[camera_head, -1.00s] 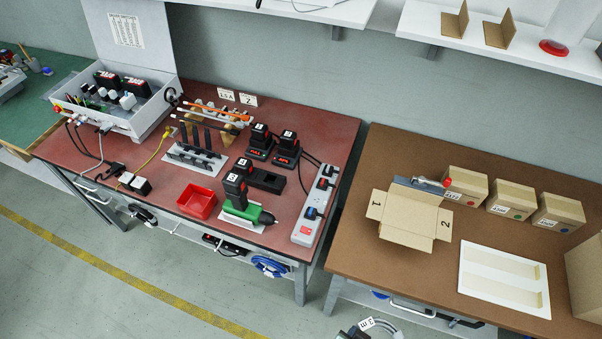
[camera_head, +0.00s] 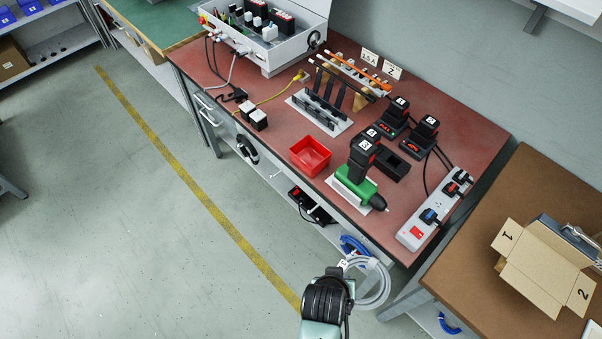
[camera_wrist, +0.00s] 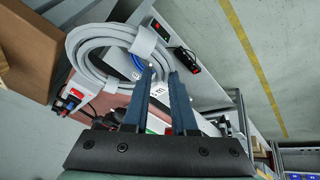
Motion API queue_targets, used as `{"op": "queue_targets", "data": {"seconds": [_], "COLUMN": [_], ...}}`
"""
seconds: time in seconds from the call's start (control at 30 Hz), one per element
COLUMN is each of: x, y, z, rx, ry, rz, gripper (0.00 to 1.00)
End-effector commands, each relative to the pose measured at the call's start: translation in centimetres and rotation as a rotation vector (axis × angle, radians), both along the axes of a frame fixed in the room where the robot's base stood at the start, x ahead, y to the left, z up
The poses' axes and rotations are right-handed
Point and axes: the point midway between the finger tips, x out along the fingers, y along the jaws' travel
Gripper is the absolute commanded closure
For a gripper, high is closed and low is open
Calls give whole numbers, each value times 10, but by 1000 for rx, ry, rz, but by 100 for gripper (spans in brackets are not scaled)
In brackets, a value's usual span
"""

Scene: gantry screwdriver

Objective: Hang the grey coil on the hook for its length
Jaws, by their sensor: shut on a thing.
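The grey coil (camera_head: 372,290) is a looped cable beside my gripper (camera_head: 346,272), low in front of the red-topped bench in the head view. In the wrist view the grey coil (camera_wrist: 84,60) has a white wrap and a small white tag (camera_wrist: 157,90) between my gripper's fingers (camera_wrist: 162,76). My gripper is shut on the coil; the exact contact is partly hidden. A blue coil (camera_head: 352,246) hangs under the bench's front edge, just behind the grey coil. A black coil (camera_head: 247,150) hangs farther left. I cannot make out a bare hook or its length label.
The red-topped bench (camera_head: 285,125) holds a red bin (camera_head: 310,155), a green drill (camera_head: 356,188) and a power strip (camera_head: 432,215). A brown table (camera_head: 480,240) with an open carton (camera_head: 540,270) stands at right. The floor at left is clear.

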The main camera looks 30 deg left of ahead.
Motion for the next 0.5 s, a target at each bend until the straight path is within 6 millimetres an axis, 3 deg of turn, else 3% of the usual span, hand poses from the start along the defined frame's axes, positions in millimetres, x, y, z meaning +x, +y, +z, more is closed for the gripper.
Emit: {"op": "queue_targets", "data": {"seconds": [0.03,0.5], "x": [7,46], "y": [7,55], "z": [-25,-106], "rx": [-40,-588], "ry": [2,-86], "rz": [57,642], "gripper": [100,100]}}
